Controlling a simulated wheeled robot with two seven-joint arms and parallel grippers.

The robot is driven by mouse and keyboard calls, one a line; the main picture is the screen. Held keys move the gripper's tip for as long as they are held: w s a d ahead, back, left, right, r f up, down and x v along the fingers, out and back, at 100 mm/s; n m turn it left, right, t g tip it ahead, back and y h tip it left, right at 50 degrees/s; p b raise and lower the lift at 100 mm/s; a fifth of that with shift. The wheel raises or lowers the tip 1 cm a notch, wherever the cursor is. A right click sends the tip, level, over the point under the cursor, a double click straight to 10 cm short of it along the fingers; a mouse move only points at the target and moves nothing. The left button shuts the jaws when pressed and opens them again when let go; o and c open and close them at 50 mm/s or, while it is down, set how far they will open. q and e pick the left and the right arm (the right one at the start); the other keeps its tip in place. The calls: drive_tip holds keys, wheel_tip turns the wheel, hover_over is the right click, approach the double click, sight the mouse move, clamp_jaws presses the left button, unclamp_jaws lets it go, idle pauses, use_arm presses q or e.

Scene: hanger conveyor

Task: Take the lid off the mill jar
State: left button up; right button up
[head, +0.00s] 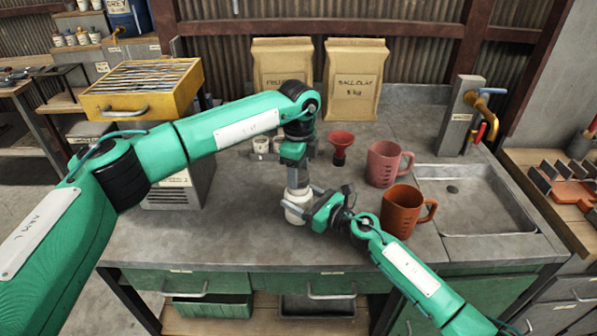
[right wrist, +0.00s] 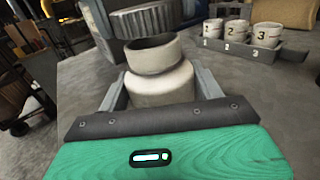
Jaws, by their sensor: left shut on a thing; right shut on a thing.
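The mill jar (head: 296,209) is a small pale pot standing on the grey bench. My right gripper (head: 310,205) is shut around its body from the right. In the right wrist view the jar (right wrist: 160,88) sits between the two fingers, upright, with its dark round mouth open. The ribbed grey lid (right wrist: 152,20) hangs above the mouth, clear of the rim. My left gripper (head: 296,170) points down from above and is shut on the lid (head: 298,187); its fingertips are hard to make out.
A red funnel (head: 341,145), a pink jug (head: 386,164) and an orange jug (head: 403,212) stand to the right, before the sink (head: 478,203). Two paper bags (head: 353,80) stand behind. Numbered cups (right wrist: 237,31) sit in a holder. The front bench is clear.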

sight(299, 175)
use_arm(q)
drive_tip(key=shift+r, duration=2)
use_arm(e)
drive_tip(key=o, duration=2)
drive_tip(key=shift+c, duration=0.2)
